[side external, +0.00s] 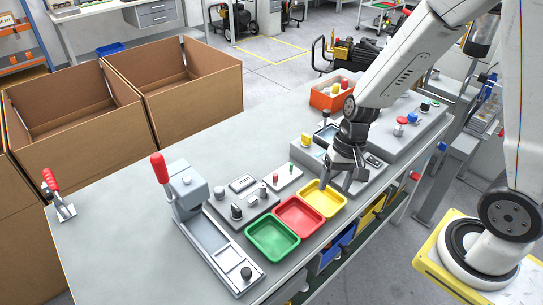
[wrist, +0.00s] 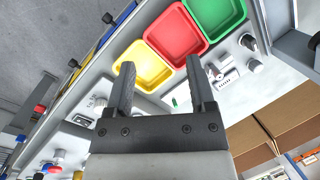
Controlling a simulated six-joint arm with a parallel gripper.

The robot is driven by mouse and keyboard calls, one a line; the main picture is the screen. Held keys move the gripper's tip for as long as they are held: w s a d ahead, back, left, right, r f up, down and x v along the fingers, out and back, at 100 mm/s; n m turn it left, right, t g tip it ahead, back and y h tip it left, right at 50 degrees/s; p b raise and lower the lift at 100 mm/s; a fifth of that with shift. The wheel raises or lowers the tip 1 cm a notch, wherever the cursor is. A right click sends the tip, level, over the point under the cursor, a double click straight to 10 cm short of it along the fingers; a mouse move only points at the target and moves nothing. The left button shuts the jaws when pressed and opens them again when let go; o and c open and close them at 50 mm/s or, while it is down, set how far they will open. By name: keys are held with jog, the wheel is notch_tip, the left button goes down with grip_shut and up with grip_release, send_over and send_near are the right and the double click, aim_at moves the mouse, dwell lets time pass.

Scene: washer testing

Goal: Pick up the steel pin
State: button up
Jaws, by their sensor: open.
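My gripper (side external: 345,181) is open and empty, pointing down at the right edge of the yellow tray in the side view. In the wrist view its two fingers (wrist: 161,63) are spread apart with nothing between them. I cannot clearly make out the steel pin. Small grey metal posts, one of them (side external: 262,190), stand on the grey fixture behind the trays, but I cannot tell whether any is the pin. Small metal parts (wrist: 222,68) also show right of the fingers in the wrist view, too small to identify.
Empty yellow (side external: 323,199), red (side external: 298,216) and green (side external: 272,239) trays line the front of the grey bench (side external: 120,217). A lever press (side external: 187,191) stands left of them. Grey control boxes with coloured knobs stand to the right. Large cardboard boxes (side external: 84,137) stand beyond the bench.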

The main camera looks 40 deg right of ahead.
jog(key=w+a+f+m+t+y, duration=0.1)
jog(key=w+a+f+m+y, duration=0.1)
jog(key=w+f+m+y, duration=0.55)
jog(key=m+t, duration=0.6)
jog(key=m, duration=0.4)
send_near(264, 186)
jog(key=shift+w+a+f+y, duration=0.1)
jog(key=shift+a+f+y, duration=0.35)
jog(key=shift+a+f, duration=0.45)
jog(key=shift+w+d+m+t, duration=0.25)
jog(key=shift+w+m+t, duration=0.1)
jog(key=shift+w+t, duration=0.1)
jog(key=shift+x, duration=4)
jog(key=shift+s+f, duration=0.1)
jog(key=shift+s, duration=0.05)
grip_shut()
